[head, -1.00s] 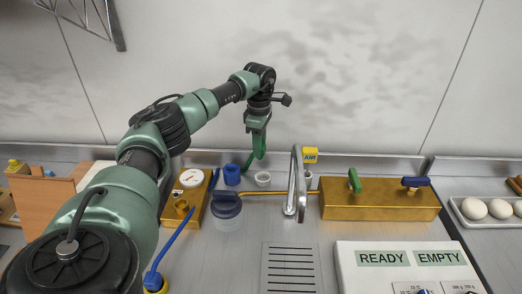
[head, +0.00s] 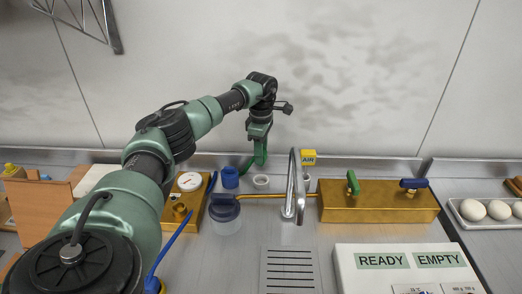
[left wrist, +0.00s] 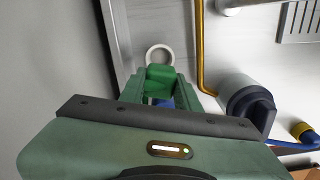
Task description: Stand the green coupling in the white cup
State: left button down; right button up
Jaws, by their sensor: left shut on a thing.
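My left gripper (head: 260,152) points down above the back of the counter and is shut on the green coupling. The coupling shows as a green block (left wrist: 160,78) between the fingers in the left wrist view. The white cup (head: 261,181) stands on the counter just below the gripper, beside the blue cup (head: 230,177). In the left wrist view the white cup's round rim (left wrist: 160,48) shows just beyond the coupling, partly covered by it. The coupling's lower end is hard to make out, and I cannot tell how far it is above the cup. My right gripper is not in view.
A curved metal tap (head: 293,190) stands close to the right of the white cup. A clear jar with a blue lid (head: 226,213) is in front, with a brass pipe (head: 262,195) running right. A brass block (head: 380,201) with valves is further right.

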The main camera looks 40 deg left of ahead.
pick_arm(q)
jog(key=shift+f+b, duration=1.35)
jog(key=shift+f, duration=1.45)
jog(key=shift+f+b, duration=0.75)
jog(key=shift+f, duration=0.6)
jog(key=c, duration=0.9)
grip_release()
jog(key=shift+c, duration=0.2)
jog(key=shift+r+p, duration=2.95)
jog(key=shift+r, duration=1.1)
